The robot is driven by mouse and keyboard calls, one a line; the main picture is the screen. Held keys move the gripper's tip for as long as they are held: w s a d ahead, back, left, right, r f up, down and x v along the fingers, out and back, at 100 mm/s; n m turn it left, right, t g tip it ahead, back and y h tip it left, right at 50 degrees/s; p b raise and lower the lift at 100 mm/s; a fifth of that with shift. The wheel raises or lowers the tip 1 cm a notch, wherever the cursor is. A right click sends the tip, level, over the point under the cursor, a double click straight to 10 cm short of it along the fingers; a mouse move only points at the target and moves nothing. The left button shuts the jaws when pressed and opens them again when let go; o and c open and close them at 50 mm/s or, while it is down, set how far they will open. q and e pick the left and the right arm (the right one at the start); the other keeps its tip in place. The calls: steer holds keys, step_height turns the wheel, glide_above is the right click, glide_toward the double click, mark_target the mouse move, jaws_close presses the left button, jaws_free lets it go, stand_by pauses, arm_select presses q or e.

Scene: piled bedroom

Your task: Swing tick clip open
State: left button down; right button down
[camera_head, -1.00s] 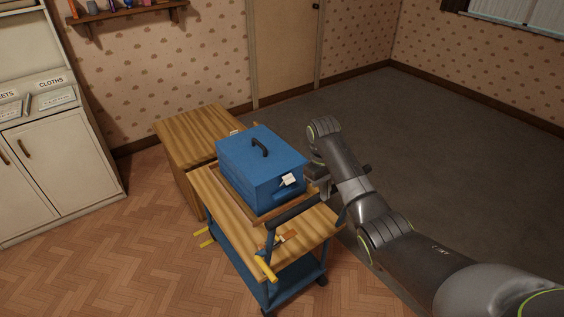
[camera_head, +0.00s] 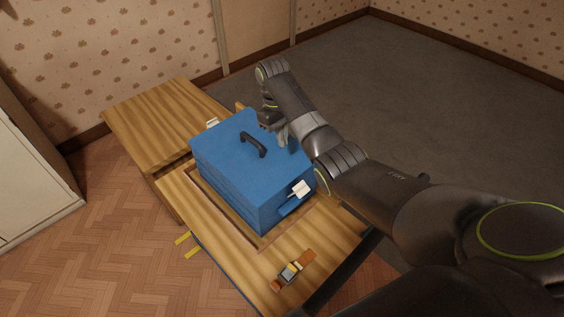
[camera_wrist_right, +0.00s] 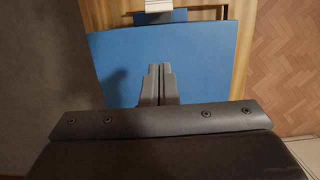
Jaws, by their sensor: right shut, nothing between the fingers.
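Another small white piece (camera_head: 212,124) shows at the box's back left edge. My right gripper (camera_head: 283,139) is shut and empty at the box's back right edge; I cannot tell whether it touches. In the right wrist view its fingertips (camera_wrist_right: 159,69) are together in front of a blue surface, with a pale piece (camera_wrist_right: 158,6) beyond. My left gripper is out of view.
The box sits in a shallow wooden tray on the cart top (camera_head: 215,232). A watch-like item with a brown strap (camera_head: 290,272) lies near the front. A wooden cabinet (camera_head: 160,115) stands behind left. Grey carpet (camera_head: 400,110) to the right is clear.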

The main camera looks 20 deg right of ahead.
mark_target(297, 192)
steer(key=f, duration=0.3)
steer(key=s+f, duration=0.1)
steer(key=f, duration=0.2)
steer(key=s+f, duration=0.1)
steer(key=f, duration=0.3)
steer(key=shift+d+p, duration=0.3)
steer(key=shift+p, duration=0.05)
steer(key=shift+s+d+f+p, duration=0.15)
steer(key=shift+s+p, duration=0.2)
steer(key=shift+s, duration=0.15)
steer(key=shift+s+d+f+p, duration=0.15)
steer(key=shift+s+p, duration=0.2)
steer(key=shift+s, duration=0.1)
steer(key=shift+s+d+f, duration=0.2)
steer(key=shift+s+f, duration=0.1)
steer(key=shift+s, duration=0.25)
steer(key=shift+s+f, duration=0.1)
steer(key=shift+f, duration=0.05)
steer(key=shift+p, duration=0.3)
